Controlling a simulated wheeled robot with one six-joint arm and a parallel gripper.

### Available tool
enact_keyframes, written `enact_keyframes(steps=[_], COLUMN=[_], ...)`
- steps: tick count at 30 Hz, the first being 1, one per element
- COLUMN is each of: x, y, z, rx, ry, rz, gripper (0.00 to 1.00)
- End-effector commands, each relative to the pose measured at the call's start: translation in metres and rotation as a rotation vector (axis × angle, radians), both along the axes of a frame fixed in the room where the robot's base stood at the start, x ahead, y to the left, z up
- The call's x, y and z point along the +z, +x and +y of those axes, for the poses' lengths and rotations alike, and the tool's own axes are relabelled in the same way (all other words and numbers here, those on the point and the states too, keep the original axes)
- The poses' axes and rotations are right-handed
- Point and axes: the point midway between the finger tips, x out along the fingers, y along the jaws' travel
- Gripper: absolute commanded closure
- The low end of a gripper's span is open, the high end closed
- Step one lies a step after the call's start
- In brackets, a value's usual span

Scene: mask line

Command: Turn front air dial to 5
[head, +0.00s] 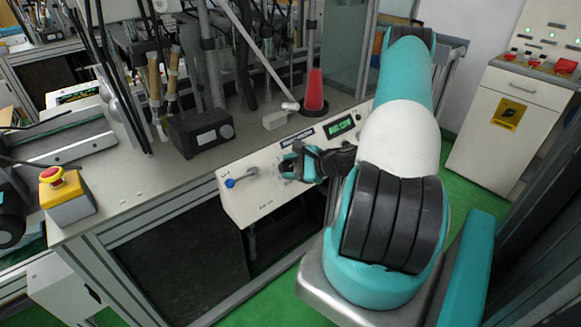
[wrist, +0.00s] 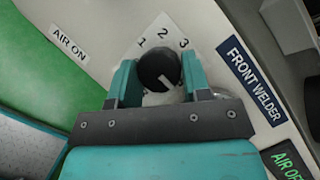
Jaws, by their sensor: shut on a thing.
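The front air dial (wrist: 159,70) is a round black knob with a short white line, on a white panel (wrist: 95,22). The line sits on the knob's lower right part in the wrist view. The printed numbers 1, 2 and 3 show above the knob; any others are hidden by my gripper. My gripper (wrist: 159,77) has its teal fingers on both sides of the knob and is shut on it. In the head view my gripper (head: 296,164) is at the panel's front face and hides the dial.
A blue-tipped lever (head: 240,178) sticks out left of my gripper. A green display (wrist: 288,162), partly cut off, reads "AIR OF". A "FRONT WELDER" label (wrist: 250,78) is beside the dial. A red cone (head: 314,92) and an emergency-stop box (head: 67,199) stand on the bench.

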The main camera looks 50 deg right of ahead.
Motion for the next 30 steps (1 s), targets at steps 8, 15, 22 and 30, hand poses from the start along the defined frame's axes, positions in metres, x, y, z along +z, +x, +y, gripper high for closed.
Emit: enact_keyframes(steps=[8, 15, 22, 30], x=[-0.0013, -0.0015, -0.0009, 0.0022], y=[-0.0009, -0.0009, -0.0005, -0.0073], z=[0.0004, 0.0005, 0.0003, -0.0024], rx=[-0.012, -0.011, -0.011, -0.014], ry=[0.016, 0.015, 0.013, 0.012], rz=[0.001, 0.001, -0.001, -0.002], gripper=[0.8, 0.8, 0.31, 0.31])
